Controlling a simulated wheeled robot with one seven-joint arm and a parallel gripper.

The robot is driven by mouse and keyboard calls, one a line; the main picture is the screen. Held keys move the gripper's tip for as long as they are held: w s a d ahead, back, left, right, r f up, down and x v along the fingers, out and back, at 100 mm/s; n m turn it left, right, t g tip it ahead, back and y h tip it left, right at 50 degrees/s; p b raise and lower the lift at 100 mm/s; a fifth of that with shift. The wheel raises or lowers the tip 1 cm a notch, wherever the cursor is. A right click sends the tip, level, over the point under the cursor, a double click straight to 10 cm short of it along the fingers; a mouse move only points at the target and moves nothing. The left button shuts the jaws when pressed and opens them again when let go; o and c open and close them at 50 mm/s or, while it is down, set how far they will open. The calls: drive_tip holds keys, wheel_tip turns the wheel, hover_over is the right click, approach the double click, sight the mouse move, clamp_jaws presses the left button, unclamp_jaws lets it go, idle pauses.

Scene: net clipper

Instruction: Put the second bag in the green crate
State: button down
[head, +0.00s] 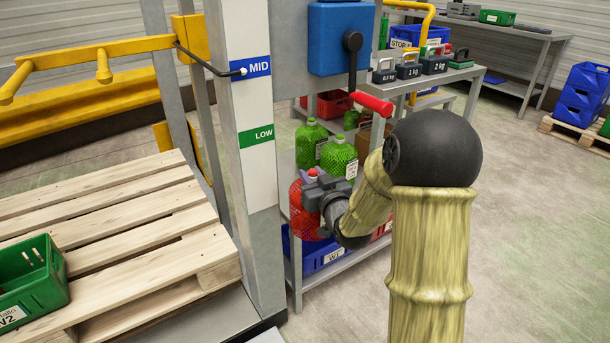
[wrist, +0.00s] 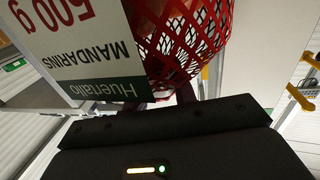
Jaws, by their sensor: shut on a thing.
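My gripper (head: 312,190) is shut on a red net bag (head: 303,220), beside the grey post and in front of the shelf rack. In the wrist view the red net bag (wrist: 185,40) fills the top middle, with a white and dark green label (wrist: 75,50) reading "MANDARINS" and "500 g". The fingertips are mostly hidden there behind the gripper's dark body. The green crate (head: 45,292) sits on the wooden pallet at the far left, cut off by the picture edge. Its inside shows only in part.
Green net bags (head: 340,157) stand on the rack behind my gripper, above a blue crate (head: 325,258). The grey post (head: 248,150) and a red-handled lever (head: 370,102) stand close by. The pallet (head: 150,225) has bare slats right of the crate.

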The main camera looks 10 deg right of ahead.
drive_tip(key=shift+n+y, duration=0.5)
drive_tip(key=shift+y, duration=0.2)
drive_tip(key=f+p, duration=0.1)
drive_tip(key=f, duration=0.2)
drive_tip(key=s+f+p, duration=0.1)
drive_tip(key=f, duration=0.2)
drive_tip(key=f+p, duration=0.1)
drive_tip(key=f, duration=0.2)
drive_tip(key=shift+s+a+f, duration=0.15)
drive_tip(key=shift+s+f, duration=0.2)
drive_tip(key=shift+f, duration=0.05)
drive_tip(key=s+a+f+p, duration=0.1)
drive_tip(key=s+f+p, duration=0.2)
drive_tip(key=s+f, duration=0.2)
wheel_tip(320, 180, down, 2)
drive_tip(key=shift+g+y, duration=0.3)
